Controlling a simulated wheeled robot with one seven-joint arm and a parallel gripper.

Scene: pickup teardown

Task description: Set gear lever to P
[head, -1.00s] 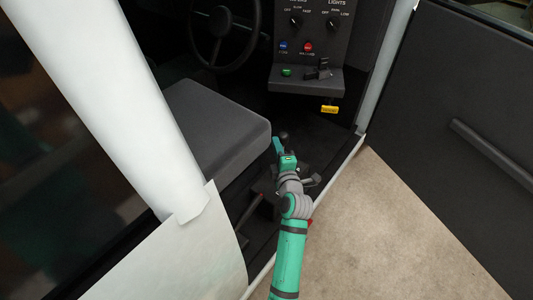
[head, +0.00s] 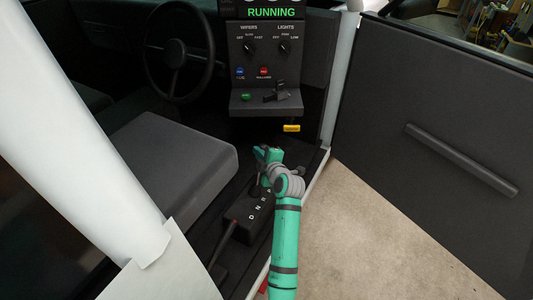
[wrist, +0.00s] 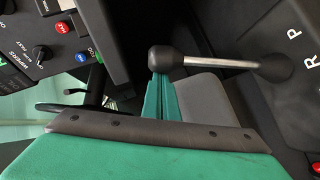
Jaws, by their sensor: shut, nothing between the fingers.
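The gear lever (wrist: 215,62) shows in the wrist view as a pale shaft with a round dark knob (wrist: 166,57). Its base meets a black gear console (wrist: 293,110) near the white letters P and R; I cannot tell exactly which letter it lines up with. The console (head: 243,228) also shows in the head view, with letters in a row, partly covered by my arm. My gripper (head: 266,153) is shut and empty. Its green fingers (wrist: 165,98) point at the knob, very close; whether they touch it is unclear.
A grey seat (head: 180,155) is left of the console. The dash panel (head: 260,60) reads RUNNING and has knobs and buttons. A yellow piece (head: 291,128) hangs below. The open door (head: 440,130) is at right.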

